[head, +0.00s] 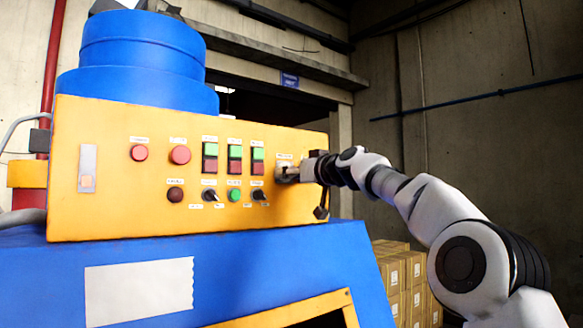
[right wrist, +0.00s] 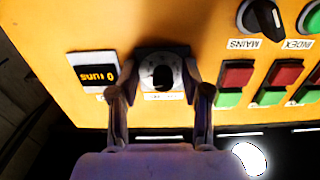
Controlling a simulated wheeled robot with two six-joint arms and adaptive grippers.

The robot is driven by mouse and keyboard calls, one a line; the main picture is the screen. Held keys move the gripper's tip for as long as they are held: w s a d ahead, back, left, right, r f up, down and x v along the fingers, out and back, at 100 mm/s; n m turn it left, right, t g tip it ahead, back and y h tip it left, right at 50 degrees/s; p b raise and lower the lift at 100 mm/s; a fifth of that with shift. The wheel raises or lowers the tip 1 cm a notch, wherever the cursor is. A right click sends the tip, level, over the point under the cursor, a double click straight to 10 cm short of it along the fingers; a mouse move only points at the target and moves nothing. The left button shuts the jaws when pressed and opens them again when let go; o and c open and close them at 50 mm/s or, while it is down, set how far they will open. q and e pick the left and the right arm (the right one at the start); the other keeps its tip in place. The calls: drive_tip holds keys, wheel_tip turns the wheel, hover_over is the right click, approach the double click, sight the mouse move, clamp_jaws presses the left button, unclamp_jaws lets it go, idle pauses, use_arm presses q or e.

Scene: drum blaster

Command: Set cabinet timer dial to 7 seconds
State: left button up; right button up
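The timer dial (right wrist: 162,77) shows in the right wrist view as a round pale dial with a black centre, on the yellow cabinet panel (head: 110,200). My right gripper (right wrist: 160,84) has its two fingers apart, one on each side of the dial. I cannot tell whether the fingers touch it. The dial's setting is not readable. In the head view the right gripper (head: 290,174) is at the panel's right end and covers most of the dial. My left gripper is not in view.
A small display (right wrist: 93,74) with orange characters, upside down in the right wrist view, sits beside the dial. A black switch (right wrist: 262,18) and red-green buttons (right wrist: 235,82) are close by. Cardboard boxes (head: 410,275) stand at the right. The panel sits on a blue machine (head: 230,260).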

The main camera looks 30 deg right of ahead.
drive_tip(key=shift+s+r, duration=0.1)
drive_tip(key=shift+s, duration=0.2)
drive_tip(key=shift+s+a+r, duration=0.1)
drive_tip(key=shift+s, duration=0.1)
drive_tip(key=shift+c, duration=1)
clamp_jaws()
drive_tip(key=shift+n+b, duration=0.3)
drive_tip(key=shift+n, duration=0.4)
drive_tip(key=shift+o, duration=1)
unclamp_jaws()
drive_tip(key=shift+w, duration=0.15)
drive_tip(key=s, duration=0.6)
drive_tip(key=shift+s+d+f, duration=0.25)
drive_tip(key=shift+s, duration=0.05)
